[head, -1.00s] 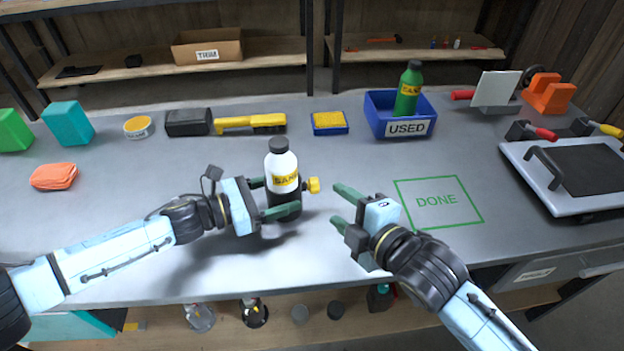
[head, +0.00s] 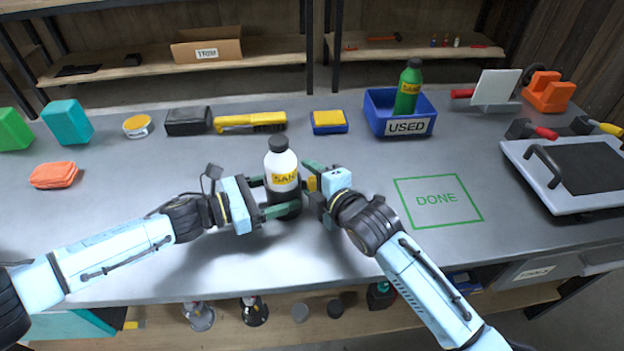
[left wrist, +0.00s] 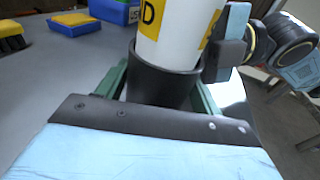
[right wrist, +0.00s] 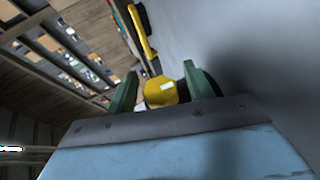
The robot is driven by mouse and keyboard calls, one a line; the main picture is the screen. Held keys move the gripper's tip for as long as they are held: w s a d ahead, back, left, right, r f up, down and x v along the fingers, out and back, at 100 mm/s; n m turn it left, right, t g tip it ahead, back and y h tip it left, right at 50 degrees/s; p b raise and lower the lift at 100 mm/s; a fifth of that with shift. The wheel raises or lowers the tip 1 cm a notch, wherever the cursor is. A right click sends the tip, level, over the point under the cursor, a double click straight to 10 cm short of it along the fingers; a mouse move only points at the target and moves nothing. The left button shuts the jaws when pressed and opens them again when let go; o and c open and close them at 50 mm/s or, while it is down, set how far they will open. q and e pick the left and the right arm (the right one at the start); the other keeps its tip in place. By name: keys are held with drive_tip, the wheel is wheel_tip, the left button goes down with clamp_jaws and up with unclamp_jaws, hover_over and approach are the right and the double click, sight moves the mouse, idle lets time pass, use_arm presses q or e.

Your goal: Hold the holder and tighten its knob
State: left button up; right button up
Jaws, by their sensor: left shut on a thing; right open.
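The holder (head: 284,209) is a dark cup with a white bottle (head: 281,166) standing upright in it; the bottle has a black cap and a yellow label. My left gripper (head: 272,196) is shut around the holder from the left, and the dark cup (left wrist: 160,86) shows between its fingers in the left wrist view. The yellow knob (head: 311,183) is on the holder's right side. My right gripper (head: 308,186) is open, with its fingers on either side of the knob. In the right wrist view the knob (right wrist: 161,91) sits between the green fingers, with gaps beside it.
A green "DONE" square (head: 437,199) is marked on the bench to the right and is empty. A blue "USED" bin (head: 400,118) with a green bottle (head: 408,88) stands behind. A yellow brush (head: 250,122) and a sponge (head: 329,121) lie at the back.

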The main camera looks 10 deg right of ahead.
drive_tip(key=c, duration=1)
drive_tip(key=m+g, duration=0.1)
drive_tip(key=g, duration=0.3)
drive_tip(key=shift+f+h, duration=0.1)
drive_tip(key=shift+h, duration=0.3)
drive_tip(key=g, duration=0.1)
drive_tip(key=m+g, duration=0.1)
drive_tip(key=g, duration=0.3)
drive_tip(key=shift+s+f+h, duration=0.25)
drive_tip(key=shift+f+h, duration=0.05)
drive_tip(key=shift+h, duration=0.1)
drive_tip(key=g, duration=0.1)
drive_tip(key=m+g, duration=0.1)
drive_tip(key=g, duration=0.2)
drive_tip(key=shift+s+g, duration=0.3)
drive_tip(key=shift+g, duration=0.1)
drive_tip(key=g, duration=0.1)
drive_tip(key=m+g, duration=0.1)
drive_tip(key=g, duration=0.2)
drive_tip(key=shift+s+g, duration=0.3)
